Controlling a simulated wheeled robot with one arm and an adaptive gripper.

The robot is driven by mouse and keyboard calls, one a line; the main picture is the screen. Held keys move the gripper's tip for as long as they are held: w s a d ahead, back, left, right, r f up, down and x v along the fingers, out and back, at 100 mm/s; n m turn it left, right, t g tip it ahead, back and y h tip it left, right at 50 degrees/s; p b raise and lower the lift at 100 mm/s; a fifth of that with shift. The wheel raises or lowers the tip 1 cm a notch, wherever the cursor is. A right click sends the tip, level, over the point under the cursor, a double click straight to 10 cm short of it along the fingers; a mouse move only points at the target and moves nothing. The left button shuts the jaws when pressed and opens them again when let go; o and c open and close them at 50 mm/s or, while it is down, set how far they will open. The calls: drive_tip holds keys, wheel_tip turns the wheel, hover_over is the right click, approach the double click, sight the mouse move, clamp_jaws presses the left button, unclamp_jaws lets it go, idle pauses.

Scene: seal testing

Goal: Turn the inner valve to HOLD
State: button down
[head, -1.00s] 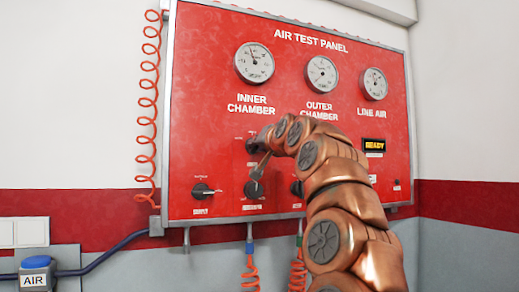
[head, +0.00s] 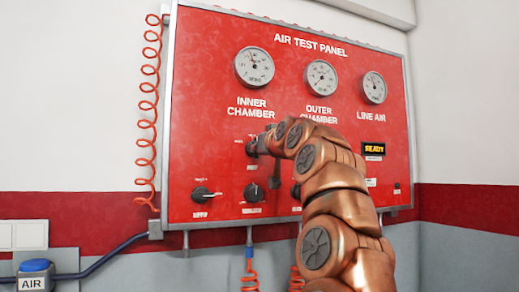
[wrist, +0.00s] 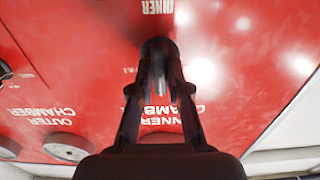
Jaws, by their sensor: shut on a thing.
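The inner valve is a dark knob (head: 251,148) on the red air test panel (head: 215,100), below the INNER CHAMBER gauge (head: 254,66). My gripper (head: 264,143) is at this knob, partly hidden by my copper arm. In the wrist view my gripper (wrist: 158,85) has its fingers closed around the knob (wrist: 158,48), with an INNER label (wrist: 158,6) just beyond it. Small print beside the knob is too blurred to read, and the fingers cover much of it. I cannot tell which position the knob points to.
Other knobs are the lower-left one (head: 202,193), one under the valve (head: 252,191) and one right of it (head: 296,191), close to my arm. A lit display (head: 373,149) is on the right. A coiled orange hose (head: 148,110) hangs at the panel's left edge.

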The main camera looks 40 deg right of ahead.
idle(0.3)
drive_tip(key=c, duration=1.1)
unclamp_jaws()
drive_tip(key=shift+s, duration=0.1)
drive_tip(key=v, duration=1.2)
